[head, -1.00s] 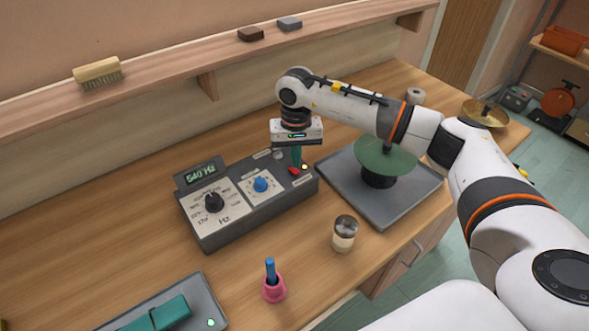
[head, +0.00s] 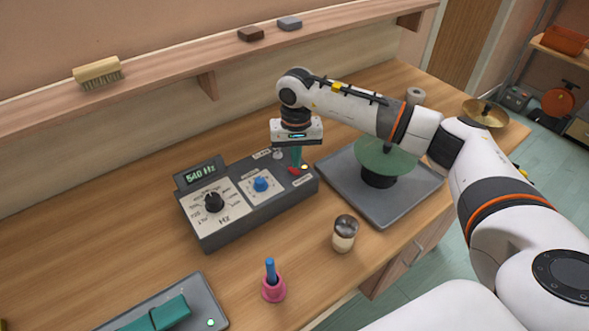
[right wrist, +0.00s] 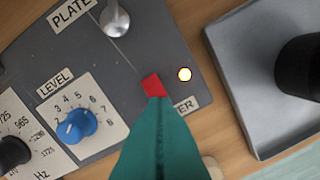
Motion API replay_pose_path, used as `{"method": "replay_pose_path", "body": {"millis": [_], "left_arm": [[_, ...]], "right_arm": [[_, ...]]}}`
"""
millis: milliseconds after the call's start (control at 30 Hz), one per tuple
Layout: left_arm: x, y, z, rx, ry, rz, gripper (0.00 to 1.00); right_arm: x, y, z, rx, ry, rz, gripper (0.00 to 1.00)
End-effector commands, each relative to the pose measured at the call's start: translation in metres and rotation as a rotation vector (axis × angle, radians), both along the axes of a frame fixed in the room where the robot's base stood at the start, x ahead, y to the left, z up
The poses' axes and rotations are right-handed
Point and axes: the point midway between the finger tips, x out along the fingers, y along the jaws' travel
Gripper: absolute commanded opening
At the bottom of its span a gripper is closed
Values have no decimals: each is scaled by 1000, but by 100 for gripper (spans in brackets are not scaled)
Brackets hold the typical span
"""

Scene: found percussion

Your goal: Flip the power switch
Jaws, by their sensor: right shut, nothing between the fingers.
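The grey control box (head: 232,228) sits on the wooden bench, its display reading 540 Hz. The red power switch (head: 294,171) is at its right end, and also shows in the right wrist view (right wrist: 153,85). My right gripper (head: 297,164) is shut and empty, with teal fingers pointing down at the switch. In the right wrist view the fingers (right wrist: 158,102) cover part of the switch and its label; I cannot tell whether they touch.
On the box are a black knob (head: 214,202), a blue level knob (head: 261,184) and a metal plate toggle (right wrist: 114,20). A grey plate (head: 400,208) with a green disc (head: 386,158) stands right. A jar (head: 344,234) and pink holder (head: 273,290) stand in front.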

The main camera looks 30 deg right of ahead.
Motion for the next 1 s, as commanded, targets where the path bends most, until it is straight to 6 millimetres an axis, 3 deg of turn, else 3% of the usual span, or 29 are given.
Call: {"method": "replay_pose_path", "body": {"millis": [1000], "left_arm": [[0, 0, -14, 0, 0, 0, 55]], "right_arm": [[0, 0, -16, 0, 0, 0, 0]]}}
